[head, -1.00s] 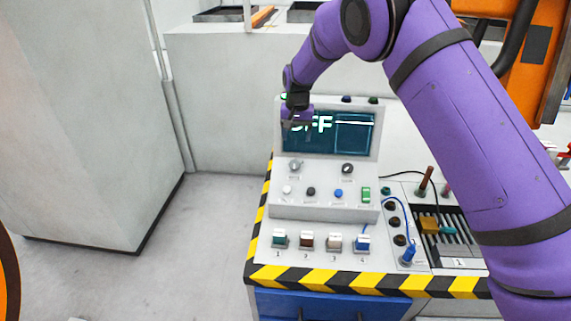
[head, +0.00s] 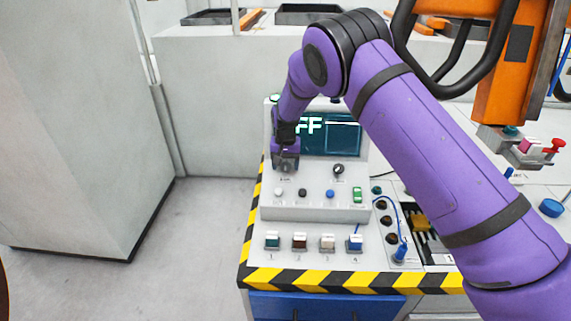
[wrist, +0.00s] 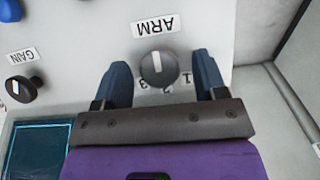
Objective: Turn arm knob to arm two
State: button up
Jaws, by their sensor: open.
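The arm knob (wrist: 158,68) is a round grey dial with a white pointer line, under an "ARM" label (wrist: 156,26) that appears upside down in the wrist view. The numbers 1, 2 and 3 are printed on its side nearest my gripper, partly covered by the knob. My gripper (wrist: 164,82) is open, with one dark blue finger on each side of the knob and gaps visible between. In the head view my gripper (head: 286,164) is over the left knob of the console and hides it. The console screen (head: 335,135) shows "FF", its left part covered by my gripper.
A black gain knob (wrist: 22,90) lies left in the wrist view; it is the right knob (head: 338,169) in the head view. Small buttons (head: 330,194) and several numbered switches (head: 328,243) are below. An orange frame (head: 515,60) stands at right.

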jog(key=c, duration=0.9)
jog(key=shift+d, duration=0.1)
jog(key=m+y, duration=0.1)
jog(key=m, duration=0.2)
jog(key=shift+d+y, duration=0.1)
jog(key=shift+y, duration=0.2)
jog(key=shift+m+t+y, duration=0.35)
jog(key=shift+m+y, duration=0.1)
jog(key=shift+m, duration=0.8)
jog(key=shift+m+t+y, duration=0.35)
jog(key=shift+m+y, duration=0.1)
jog(key=shift+m, duration=0.8)
jog(key=o, duration=0.9)
